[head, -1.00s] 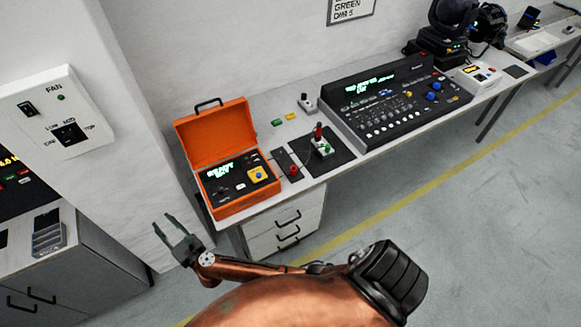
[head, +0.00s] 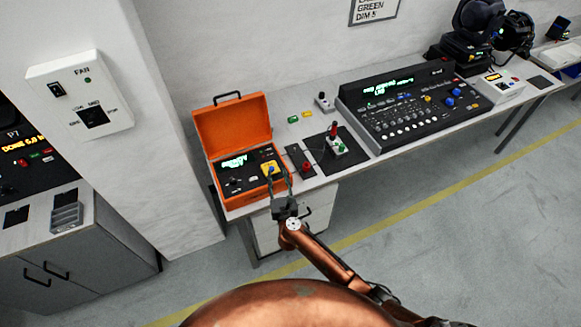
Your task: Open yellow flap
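The yellow flap (head: 270,166) is a small yellow square with a blue spot, at the right of the dark panel inside the open orange case (head: 233,199). It appears to lie flat, but it is too small to be sure. My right gripper (head: 280,178) is at the front right edge of the case, with its fingers pointing at the yellow flap. The fingers are apart with nothing seen between them. They overlap the flap's lower edge in the picture, and I cannot tell whether they touch it. My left gripper is out of view.
The case stands on a long table with its orange lid (head: 232,132) raised. A red-button box (head: 305,166) and a joystick box (head: 336,146) stand right of it, then a large console (head: 415,105). A wall fan panel (head: 80,95) is at left.

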